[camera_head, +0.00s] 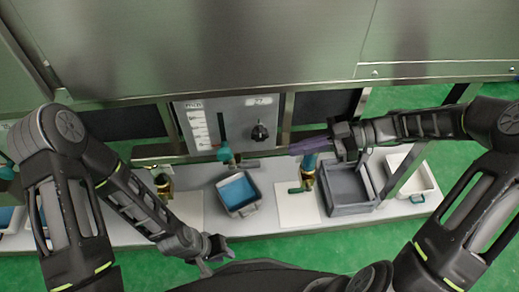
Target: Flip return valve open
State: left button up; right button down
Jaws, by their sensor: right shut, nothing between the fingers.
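Two brass valves show in the head view, and I cannot tell which is the return valve. One brass valve (307,177) stands right of centre below a blue pipe, with a green handle (298,190) at its left. The other brass valve (162,183) stands at the left. My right gripper (338,146) is shut and empty, above and right of the right valve. A purple bar (305,146) lies just left of its fingers; I cannot tell whether they touch. My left gripper (214,255) hangs over the front edge of the bench, its jaw opening unclear.
A grey panel (241,108) carries a black knob (260,132) and a teal-tipped lever (224,153). A blue-lined tray (238,193), a grey bin (346,190) and a white tray (416,183) sit on the bench (258,226). Green floor lies in front.

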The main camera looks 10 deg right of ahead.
pick_arm(q)
jog(key=shift+f+b, duration=0.55)
jog(key=shift+f, duration=0.05)
pick_arm(e)
send_near(244, 164)
jog(key=x, duration=0.3)
jog(key=r+x, duration=0.1)
jog(key=x, duration=0.1)
jog(key=shift+a, duration=0.4)
pick_arm(q)
jog(key=shift+w+f, duration=0.1)
jog(key=shift+f, duration=0.1)
pick_arm(e)
jog(key=shift+f, duration=0.2)
